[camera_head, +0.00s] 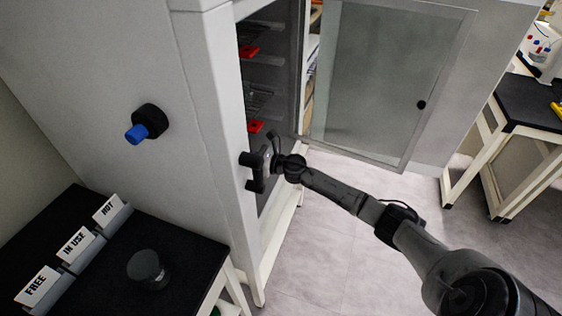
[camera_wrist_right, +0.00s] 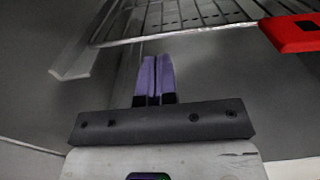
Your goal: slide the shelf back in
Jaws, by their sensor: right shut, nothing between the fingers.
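In the head view the freeze dryer (camera_head: 205,110) stands open, with wire shelves inside that carry red front tabs. The upper red tab (camera_head: 249,51) and the lower red tab (camera_head: 255,126) show in the opening. My right gripper (camera_head: 250,172) is at the opening, below the lower tab. In the right wrist view its purple fingers (camera_wrist_right: 154,80) are together with nothing between them. A wire shelf (camera_wrist_right: 180,18) with a red tab (camera_wrist_right: 292,33) lies just beyond the fingertips, the tab to the right. Whether the fingers touch the shelf is unclear. My left gripper is not in view.
The glass door (camera_head: 390,85) is swung open to the right. A black table (camera_head: 190,262) with FREE, IN USE and HOT holders and a dark round container (camera_head: 147,268) stands at lower left. Another table (camera_head: 530,105) is at the right. Floor between is clear.

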